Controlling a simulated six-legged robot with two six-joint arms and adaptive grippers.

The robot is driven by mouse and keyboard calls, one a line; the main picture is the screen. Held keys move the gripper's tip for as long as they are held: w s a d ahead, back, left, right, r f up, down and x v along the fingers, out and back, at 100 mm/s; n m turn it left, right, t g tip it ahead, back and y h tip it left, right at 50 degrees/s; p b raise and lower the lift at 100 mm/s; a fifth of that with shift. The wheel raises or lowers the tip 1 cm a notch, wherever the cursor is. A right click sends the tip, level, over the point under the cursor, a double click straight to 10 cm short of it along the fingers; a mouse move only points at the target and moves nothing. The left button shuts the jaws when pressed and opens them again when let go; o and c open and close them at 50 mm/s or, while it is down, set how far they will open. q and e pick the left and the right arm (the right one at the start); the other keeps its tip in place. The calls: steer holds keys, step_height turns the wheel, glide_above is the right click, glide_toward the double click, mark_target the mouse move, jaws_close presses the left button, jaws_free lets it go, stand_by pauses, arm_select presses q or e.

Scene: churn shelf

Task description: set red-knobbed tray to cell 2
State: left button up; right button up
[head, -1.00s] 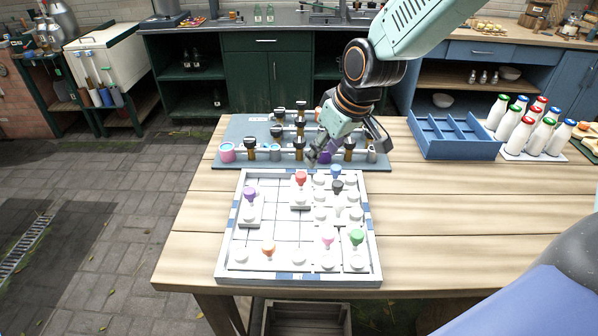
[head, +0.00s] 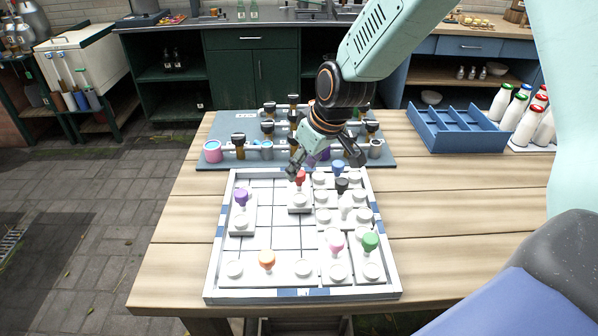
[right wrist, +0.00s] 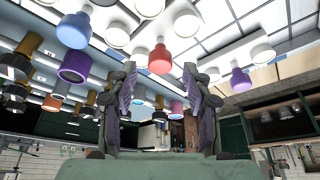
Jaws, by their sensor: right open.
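The red-knobbed tray (head: 299,208) is a small pale tray on the white gridded board (head: 213,240). It lies near the middle of the board's back edge, with its red knob (head: 300,176) at its back end and a white disc in front. My right gripper (head: 318,165) is open just above and behind the red knob, with one finger close to it; contact cannot be told. In the right wrist view the fingers (right wrist: 158,85) are spread apart and empty. My left gripper is out of view.
A purple-knobbed tray (head: 242,226) lies to the left. Blue (head: 338,168), black, pink and green knobs crowd the board's right side; an orange knob (head: 267,260) is in front. Empty cells lie between.

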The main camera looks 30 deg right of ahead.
steer(key=shift+w+f, duration=0.1)
steer(key=shift+f, duration=0.7)
steer(key=shift+a, duration=0.1)
steer(key=shift+w+a, duration=0.1)
steer(key=shift+w, duration=0.1)
jaws_close()
